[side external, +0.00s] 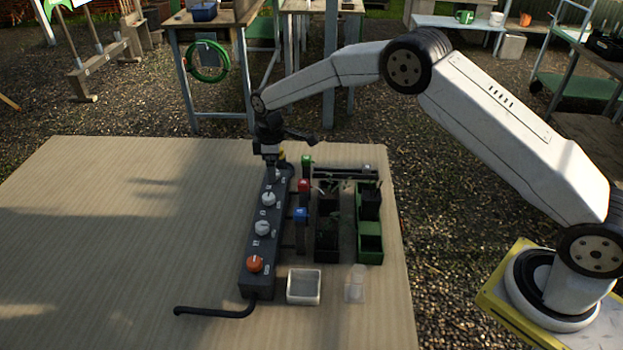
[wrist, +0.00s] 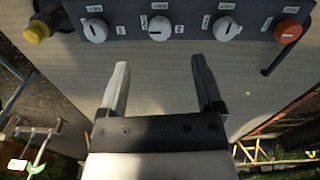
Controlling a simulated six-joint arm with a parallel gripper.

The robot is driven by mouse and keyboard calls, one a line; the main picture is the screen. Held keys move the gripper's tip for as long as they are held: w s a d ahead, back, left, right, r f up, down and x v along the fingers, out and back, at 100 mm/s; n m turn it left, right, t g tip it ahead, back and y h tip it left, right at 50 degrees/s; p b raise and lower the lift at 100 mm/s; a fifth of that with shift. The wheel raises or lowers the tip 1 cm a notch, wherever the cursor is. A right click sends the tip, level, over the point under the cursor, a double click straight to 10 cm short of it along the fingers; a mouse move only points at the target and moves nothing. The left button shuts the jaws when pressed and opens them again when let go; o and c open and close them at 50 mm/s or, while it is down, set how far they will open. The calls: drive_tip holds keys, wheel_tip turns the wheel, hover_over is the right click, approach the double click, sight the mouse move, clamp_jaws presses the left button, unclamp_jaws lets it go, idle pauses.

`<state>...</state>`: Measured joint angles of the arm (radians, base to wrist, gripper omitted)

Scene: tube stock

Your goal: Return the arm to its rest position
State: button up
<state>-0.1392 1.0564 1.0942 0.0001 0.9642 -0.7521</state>
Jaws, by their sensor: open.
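My gripper (side external: 272,160) is near the far end of the dark control box in the side external view, my arm reaching over the table from the right. In the wrist view my gripper (wrist: 160,72) is open and empty. Its fingers are apart, with bare tabletop and the box's edge beyond them. The box (side external: 246,272) carries white knobs (side external: 262,228) and an orange knob (side external: 254,264); they also show along the top of the wrist view. The far end of the box is partly hidden by my gripper. I cannot tell the exact height of the fingers above the table.
Right of the box stand blocks with green, red (side external: 303,186) and blue tops, dark bins and a green bin (side external: 370,248). A white tray (side external: 304,286) and a clear container (side external: 356,284) are nearer. A black cable (side external: 215,312) runs left. The table's left side (side external: 120,230) is clear.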

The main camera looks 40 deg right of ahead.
drive_tip(key=s+d+r+m+t, duration=0.1)
drive_tip(key=s+d+r+m, duration=0.25)
drive_tip(key=s, duration=0.25)
drive_tip(key=s+d+r+m, duration=0.2)
drive_tip(key=s+r, duration=0.2)
drive_tip(key=s, duration=0.3)
drive_tip(key=s+d+m, duration=0.1)
drive_tip(key=s+m, duration=0.1)
drive_tip(key=s, duration=0.7)
drive_tip(key=s+d+m+t, duration=0.1)
drive_tip(key=s+m, duration=0.1)
drive_tip(key=s, duration=0.7)
drive_tip(key=shift+d+r+m, duration=0.35)
drive_tip(key=shift+d+r, duration=0.05)
